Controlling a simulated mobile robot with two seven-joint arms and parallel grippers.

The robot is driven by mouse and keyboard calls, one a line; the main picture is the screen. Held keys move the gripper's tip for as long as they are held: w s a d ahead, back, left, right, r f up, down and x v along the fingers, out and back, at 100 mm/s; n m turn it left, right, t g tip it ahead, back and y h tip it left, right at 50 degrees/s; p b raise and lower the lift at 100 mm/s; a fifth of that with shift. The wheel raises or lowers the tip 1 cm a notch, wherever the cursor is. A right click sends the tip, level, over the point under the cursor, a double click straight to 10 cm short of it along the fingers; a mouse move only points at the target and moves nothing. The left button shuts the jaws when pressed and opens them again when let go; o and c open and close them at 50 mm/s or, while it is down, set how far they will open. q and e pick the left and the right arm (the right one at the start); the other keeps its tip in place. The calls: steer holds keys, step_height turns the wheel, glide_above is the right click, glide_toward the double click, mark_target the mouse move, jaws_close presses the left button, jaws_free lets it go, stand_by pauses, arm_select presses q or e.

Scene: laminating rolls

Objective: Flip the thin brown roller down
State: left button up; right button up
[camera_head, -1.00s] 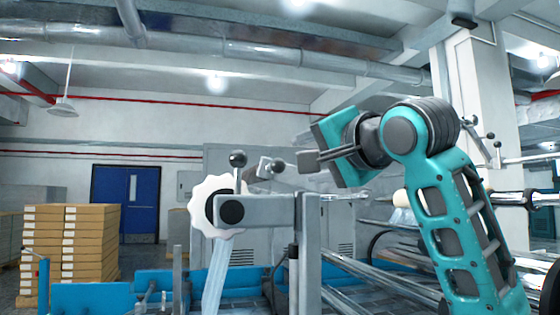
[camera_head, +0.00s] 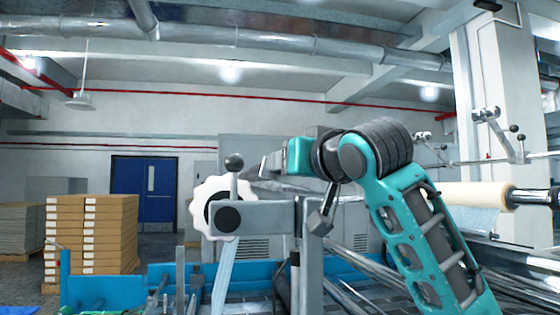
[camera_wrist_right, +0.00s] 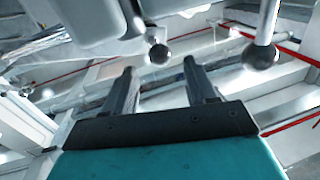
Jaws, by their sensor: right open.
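I cannot pick out a thin brown roller for certain. A pale beige roll (camera_head: 472,196) lies level on a dark shaft at the right of the head view, with clear film hanging below it. My right gripper (camera_wrist_right: 157,78) is open, with nothing seen between its two dark fingers. In the wrist view, a dark ball knob (camera_wrist_right: 160,54) on a grey part is just beyond the fingertips, and another ball knob (camera_wrist_right: 260,55) is to the right. My left gripper is out of view.
A white scalloped handwheel (camera_head: 204,207) is on the bracket's left end, beside an upright ball-topped lever (camera_head: 234,162). Metal rollers (camera_head: 350,290) and a blue frame (camera_head: 130,288) lie below. Stacked boxes (camera_head: 90,235) and a blue door (camera_head: 143,190) are behind.

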steer(key=shift+p+x, duration=0.65)
steer(key=shift+x, duration=2.4)
steer(key=shift+c, duration=0.4)
jaws_close()
